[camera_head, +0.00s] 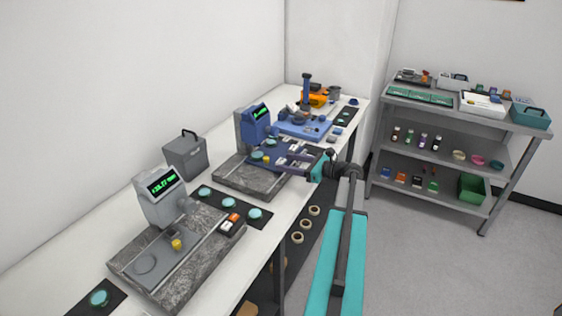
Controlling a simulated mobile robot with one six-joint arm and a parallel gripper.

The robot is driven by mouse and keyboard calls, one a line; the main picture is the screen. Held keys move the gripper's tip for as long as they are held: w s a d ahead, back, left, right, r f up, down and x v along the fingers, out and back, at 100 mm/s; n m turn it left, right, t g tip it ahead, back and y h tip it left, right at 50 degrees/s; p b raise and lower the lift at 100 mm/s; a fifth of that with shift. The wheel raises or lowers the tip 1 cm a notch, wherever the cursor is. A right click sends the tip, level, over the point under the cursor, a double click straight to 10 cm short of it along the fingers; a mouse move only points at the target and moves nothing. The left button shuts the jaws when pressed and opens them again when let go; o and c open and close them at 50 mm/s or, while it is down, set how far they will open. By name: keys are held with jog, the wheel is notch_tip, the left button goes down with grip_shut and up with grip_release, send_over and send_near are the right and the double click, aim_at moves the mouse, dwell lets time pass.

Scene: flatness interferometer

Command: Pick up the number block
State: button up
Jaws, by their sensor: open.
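I cannot tell for certain which thing is the number block. Small orange-and-white blocks (230,222) sit on the right edge of the near stone plate (200,262). My gripper (279,158) reaches left over the second, farther stone plate (232,177), in front of the blue display unit (254,124). Its two purple-grey fingers are apart, and I see nothing held between them. A small yellow piece (266,160) and pale discs lie close to the fingertips. My gripper partly hides that plate, and contact is too small to tell.
A grey display unit (161,199) stands on the near plate. A blue tray (305,128) with small items is farther along the white bench (90,256). A loaded shelf rack (437,120) stands right; floor between is clear.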

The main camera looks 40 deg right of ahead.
jog(key=shift+x, duration=0.95)
jog(key=c, duration=1.1)
jog(key=shift+c, duration=0.2)
jog(key=shift+r, duration=0.1)
jog(key=shift+r+b, duration=0.55)
jog(key=shift+r, duration=0.8)
jog(key=shift+s+r, duration=0.25)
jog(key=shift+s, duration=0.05)
jog(key=a+b+v, duration=0.2)
jog(key=b+v, duration=0.1)
jog(key=v, duration=1.2)
jog(key=shift+s+f, duration=0.35)
jog(key=shift+s, duration=0.2)
